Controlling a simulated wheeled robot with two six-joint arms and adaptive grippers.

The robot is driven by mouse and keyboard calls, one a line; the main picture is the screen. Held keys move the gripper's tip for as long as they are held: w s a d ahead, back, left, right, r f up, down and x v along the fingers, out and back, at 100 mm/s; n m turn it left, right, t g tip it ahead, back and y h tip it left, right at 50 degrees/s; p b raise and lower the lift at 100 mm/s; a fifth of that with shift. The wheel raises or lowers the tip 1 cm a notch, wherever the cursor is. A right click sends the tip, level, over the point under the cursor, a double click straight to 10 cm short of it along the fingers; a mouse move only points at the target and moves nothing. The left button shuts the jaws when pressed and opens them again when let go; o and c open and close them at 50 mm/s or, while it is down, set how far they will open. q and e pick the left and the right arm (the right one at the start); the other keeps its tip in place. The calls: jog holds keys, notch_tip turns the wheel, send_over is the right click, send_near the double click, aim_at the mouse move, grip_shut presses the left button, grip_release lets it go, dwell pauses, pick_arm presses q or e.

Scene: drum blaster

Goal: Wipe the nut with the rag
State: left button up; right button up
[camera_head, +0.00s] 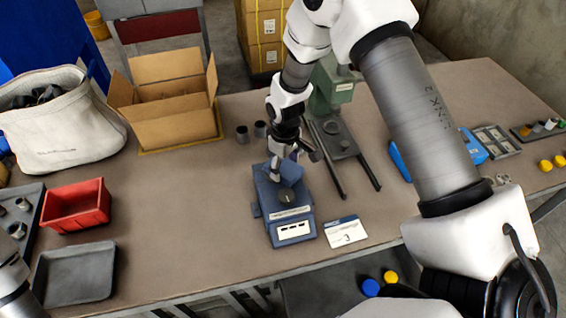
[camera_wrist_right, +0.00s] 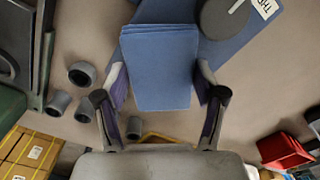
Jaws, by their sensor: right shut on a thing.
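The rag is a flat blue rectangle (camera_wrist_right: 160,65) between the fingers of my right gripper (camera_wrist_right: 160,82) in the wrist view. That gripper (camera_head: 284,172) is shut on it, above the back part of a blue bench device (camera_head: 293,229). A dark round piece (camera_head: 287,196) sits on the device, just in front of the rag. It also shows in the wrist view (camera_wrist_right: 224,18), with a pale bar across it; I cannot tell whether it is the nut. Grey hollow rings (camera_head: 242,134) stand on the table behind. My left gripper is out of view; only part of that arm shows.
A white card (camera_head: 345,232) lies right of the device. A green press (camera_head: 331,88) with two dark rails stands behind it. A cardboard box (camera_head: 178,120), red bin (camera_head: 75,206), grey tray (camera_head: 75,273) and white sack (camera_head: 62,130) are at left. The front middle is bare.

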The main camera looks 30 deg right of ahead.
aim_at(272, 158)
jog(key=shift+w, duration=0.1)
jog(key=shift+w+a, duration=0.3)
jog(key=shift+w, duration=0.35)
jog(key=shift+w+a, duration=0.25)
jog(key=shift+w, duration=0.45)
jog(key=shift+w+a, duration=0.3)
jog(key=shift+w, duration=0.35)
jog(key=shift+s+d+p, duration=0.25)
jog(key=shift+s, duration=0.35)
jog(key=shift+s+d+p, duration=0.25)
jog(key=shift+s, duration=0.35)
jog(key=shift+s+d, duration=0.35)
jog(key=shift+s, duration=0.55)
jog(key=shift+r+p, duration=0.1)
jog(key=shift+p, duration=0.25)
notch_tip(272, 158, up, 6)
jog(key=p, duration=0.5)
